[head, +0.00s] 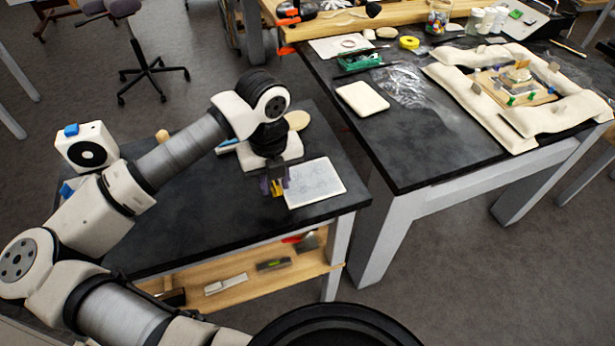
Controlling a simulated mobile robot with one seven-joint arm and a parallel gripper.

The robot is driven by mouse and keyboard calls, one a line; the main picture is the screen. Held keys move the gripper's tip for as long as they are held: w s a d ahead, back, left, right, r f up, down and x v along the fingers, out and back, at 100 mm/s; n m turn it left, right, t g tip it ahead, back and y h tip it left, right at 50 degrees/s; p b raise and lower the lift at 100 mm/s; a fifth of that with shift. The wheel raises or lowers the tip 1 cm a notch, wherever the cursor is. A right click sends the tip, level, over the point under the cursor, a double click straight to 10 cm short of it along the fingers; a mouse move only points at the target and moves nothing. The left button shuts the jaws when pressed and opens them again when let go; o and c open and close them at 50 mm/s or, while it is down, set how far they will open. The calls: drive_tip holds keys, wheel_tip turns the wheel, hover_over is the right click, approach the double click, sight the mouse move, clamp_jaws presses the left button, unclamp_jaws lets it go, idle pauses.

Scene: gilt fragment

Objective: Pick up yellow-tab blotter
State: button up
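My gripper (273,186) points down over the small dark-topped table (200,225), at the left edge of a pale sheet with faint drawing (316,184). A small yellow patch (279,187) shows at the fingertips, with purple beside it. It may be the yellow tab of the blotter, but it is too small to tell, and so is whether the fingers are open or shut on it. No blotter body shows clearly there; the gripper and wrist hide part of the tabletop.
A white box with a black round face (88,150) and a wooden knob (162,136) stand on the small table's far left. The larger table (440,140) on the right holds a cream pad (362,98), crumpled clear film (403,85) and cream sandbags (475,110) around a wooden board.

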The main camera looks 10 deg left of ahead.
clamp_jaws()
idle(0.4)
